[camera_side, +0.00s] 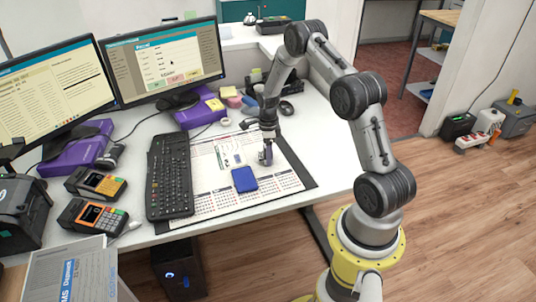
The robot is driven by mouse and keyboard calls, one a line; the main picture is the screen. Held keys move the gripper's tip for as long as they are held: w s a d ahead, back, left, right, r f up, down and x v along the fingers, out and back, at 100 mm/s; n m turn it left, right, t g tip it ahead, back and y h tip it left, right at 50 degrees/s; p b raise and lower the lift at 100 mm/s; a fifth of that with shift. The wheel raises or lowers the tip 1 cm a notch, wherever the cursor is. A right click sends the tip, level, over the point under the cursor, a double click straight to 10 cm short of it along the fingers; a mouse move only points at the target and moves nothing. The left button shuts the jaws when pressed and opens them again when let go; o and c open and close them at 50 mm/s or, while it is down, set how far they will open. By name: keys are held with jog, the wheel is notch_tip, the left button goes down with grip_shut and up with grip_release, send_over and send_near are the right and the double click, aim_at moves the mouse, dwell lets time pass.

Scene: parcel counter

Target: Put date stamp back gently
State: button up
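My gripper (266,147) points down over the calendar desk mat (288,181), right of the keyboard. A small grey-purple piece (265,158) shows at its fingertips, close to the mat. It may be the date stamp or part of the fingers; it is too small to tell. I cannot see whether the fingers are open or shut, or whether the piece touches the mat. A flat blue pad or box (245,179) lies on the mat just in front of my gripper, a little to its left.
A black keyboard (169,178) lies left of the mat. Two card terminals (95,184) and two monitors (165,62) stand further left and behind. Purple boxes (200,110) and small items sit at the back. The mat's right front part is clear.

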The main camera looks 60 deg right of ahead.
jog(key=o, duration=0.6)
jog(key=shift+c, duration=0.2)
